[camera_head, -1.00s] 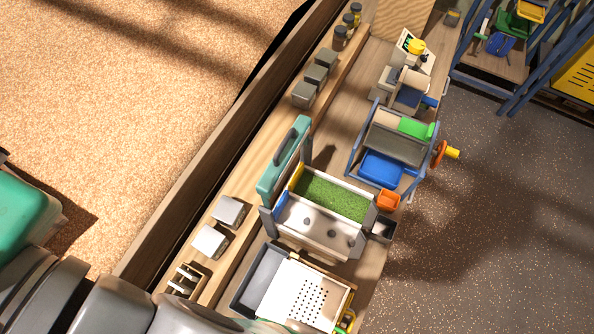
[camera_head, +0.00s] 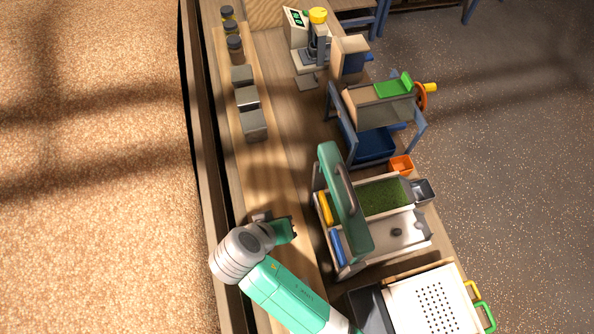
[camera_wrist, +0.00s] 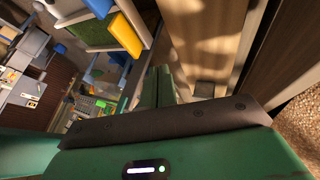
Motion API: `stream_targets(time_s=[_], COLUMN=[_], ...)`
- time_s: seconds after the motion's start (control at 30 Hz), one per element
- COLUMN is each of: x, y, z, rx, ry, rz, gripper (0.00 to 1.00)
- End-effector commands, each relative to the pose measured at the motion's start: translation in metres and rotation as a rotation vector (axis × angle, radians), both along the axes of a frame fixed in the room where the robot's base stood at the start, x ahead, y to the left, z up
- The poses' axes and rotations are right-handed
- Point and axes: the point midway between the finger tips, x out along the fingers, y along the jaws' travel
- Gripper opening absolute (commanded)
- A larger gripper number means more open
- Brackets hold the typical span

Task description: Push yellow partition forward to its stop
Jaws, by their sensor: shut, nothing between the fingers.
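The yellow partition (camera_head: 325,209) stands upright at the left end of the green-filled channel (camera_head: 383,198) in the head view. The blue partition (camera_head: 337,248) stands beside it at the end of the white channel. The yellow partition also shows at the upper left of the wrist view (camera_wrist: 125,35). My gripper (camera_head: 293,229) is to the left of the two partitions, apart from them. Its fingers are together and empty, also in the wrist view (camera_wrist: 155,88).
A green cover with a grey handle (camera_head: 344,203) spans above the channels, close to the partitions. A dark lump (camera_head: 396,232) lies in the white channel. A perforated white tray (camera_head: 433,303) is nearer. Grey blocks (camera_head: 247,98) line the ledge beyond my gripper.

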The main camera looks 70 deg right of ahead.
Motion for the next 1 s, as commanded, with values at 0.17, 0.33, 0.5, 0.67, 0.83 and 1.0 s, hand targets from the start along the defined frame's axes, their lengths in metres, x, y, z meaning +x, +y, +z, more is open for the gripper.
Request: stream_targets(time_s=[0.17, 0.33, 0.5, 0.67, 0.83, 1.0], x=[-0.015, -0.016, -0.022, -0.027, -0.043, -0.057], y=[0.0, -0.008, -0.03, -0.05, -0.068, -0.079], z=[-0.011, -0.023, -0.051, -0.08, -0.088, -0.089], rx=[0.004, 0.005, 0.005, 0.006, 0.005, 0.005], ry=[0.041, 0.042, 0.041, 0.04, 0.036, 0.037], rz=[-0.042, -0.04, -0.04, -0.039, -0.04, -0.037], gripper=[0.0, 0.0, 0.0, 0.0, 0.0, 0.0])
